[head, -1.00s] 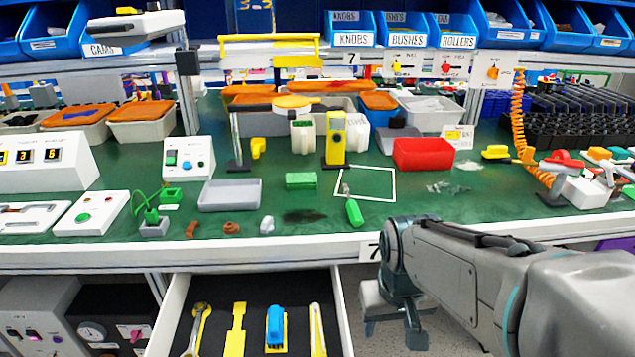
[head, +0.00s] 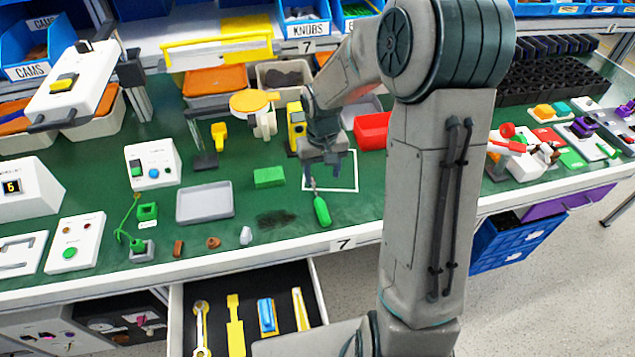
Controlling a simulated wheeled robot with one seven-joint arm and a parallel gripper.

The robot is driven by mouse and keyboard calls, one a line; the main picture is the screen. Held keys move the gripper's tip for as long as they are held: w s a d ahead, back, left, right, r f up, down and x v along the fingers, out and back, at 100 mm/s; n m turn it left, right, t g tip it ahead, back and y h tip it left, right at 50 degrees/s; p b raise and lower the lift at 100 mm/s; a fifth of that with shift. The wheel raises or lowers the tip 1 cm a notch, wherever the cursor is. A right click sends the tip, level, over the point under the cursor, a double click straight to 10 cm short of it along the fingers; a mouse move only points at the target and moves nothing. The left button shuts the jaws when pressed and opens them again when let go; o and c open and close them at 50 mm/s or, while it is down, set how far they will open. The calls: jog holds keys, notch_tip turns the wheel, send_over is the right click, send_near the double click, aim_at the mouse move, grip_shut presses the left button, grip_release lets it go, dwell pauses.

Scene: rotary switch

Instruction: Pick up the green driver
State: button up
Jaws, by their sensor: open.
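The green driver (head: 321,209) lies on the green bench top near the front edge. Its green handle points toward the front, and its thin shaft points away toward the back. My gripper (head: 323,172) hangs over the bench above the shaft end of the driver, with its jaws open and pointing down. Nothing shows between the fingers clearly, and I cannot tell whether a fingertip touches the shaft. The handle is in full view in front of the gripper.
A white outlined square (head: 345,184) is marked on the bench by the gripper. A green block (head: 269,177) and a grey tray (head: 205,203) lie to the left. A red bin (head: 372,130) stands behind right. An open drawer (head: 280,275) with yellow tools is below.

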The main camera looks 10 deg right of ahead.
send_over(320, 203)
jog(key=f, duration=0.8)
jog(key=shift+s+f+p, duration=0.2)
jog(key=shift+s+p, duration=0.1)
jog(key=shift+p, duration=0.1)
jog(key=shift+w+f+p, duration=0.2)
jog(key=shift+f+p, duration=0.45)
jog(key=shift+f, duration=1.9)
jog(key=c, duration=1.1)
